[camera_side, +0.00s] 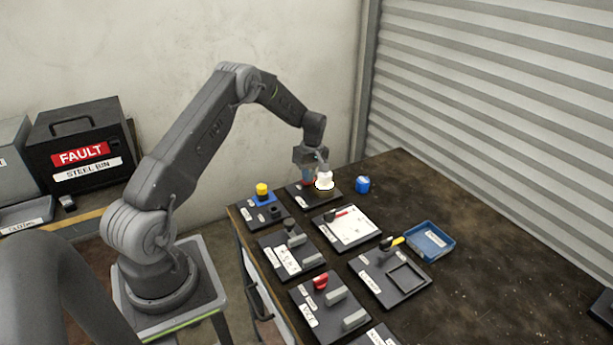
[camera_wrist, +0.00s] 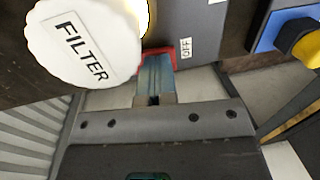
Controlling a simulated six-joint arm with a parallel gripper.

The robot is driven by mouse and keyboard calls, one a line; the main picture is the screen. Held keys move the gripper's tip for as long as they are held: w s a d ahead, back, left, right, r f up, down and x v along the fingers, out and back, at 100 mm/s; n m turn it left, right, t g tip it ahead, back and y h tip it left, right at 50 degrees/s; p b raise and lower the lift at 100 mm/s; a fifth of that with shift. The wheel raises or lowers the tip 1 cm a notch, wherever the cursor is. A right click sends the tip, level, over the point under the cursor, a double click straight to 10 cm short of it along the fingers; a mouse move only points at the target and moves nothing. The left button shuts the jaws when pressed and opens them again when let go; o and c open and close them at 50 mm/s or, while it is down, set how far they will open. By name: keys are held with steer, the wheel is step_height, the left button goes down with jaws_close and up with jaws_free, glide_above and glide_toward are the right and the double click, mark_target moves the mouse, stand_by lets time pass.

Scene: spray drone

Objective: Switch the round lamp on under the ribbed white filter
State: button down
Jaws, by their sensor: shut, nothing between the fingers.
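The ribbed white filter (camera_wrist: 84,42), marked FILTER, fills the upper left of the wrist view. In the side view the filter (camera_side: 325,176) sits over the round lamp (camera_side: 324,186), which shows as a bright white disc on a dark panel. A bright, yellow-edged strip of the lamp (camera_wrist: 148,16) shows beside the filter in the wrist view. My gripper (camera_wrist: 155,98) is shut and empty, its blue fingers pointing at a red-edged switch (camera_wrist: 172,51) beside an OFF label. The fingers hide most of the switch; touch cannot be told. My gripper (camera_side: 307,181) is low over the panel.
A blue block with a yellow knob (camera_side: 262,190) stands left of the lamp panel. A blue cup (camera_side: 362,184) stands to its right. Several dark panels with switches and handles lie in front.

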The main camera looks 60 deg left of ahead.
steer(key=shift+w+d+f, duration=0.1)
steer(key=shift+w, duration=0.5)
step_height(320, 180, up, 14)
steer(key=w, duration=0.2)
steer(key=shift+w, duration=0.25)
steer(key=shift+s+a+g, duration=0.2)
steer(key=shift+s+g, duration=0.2)
steer(key=shift+s, duration=0.3)
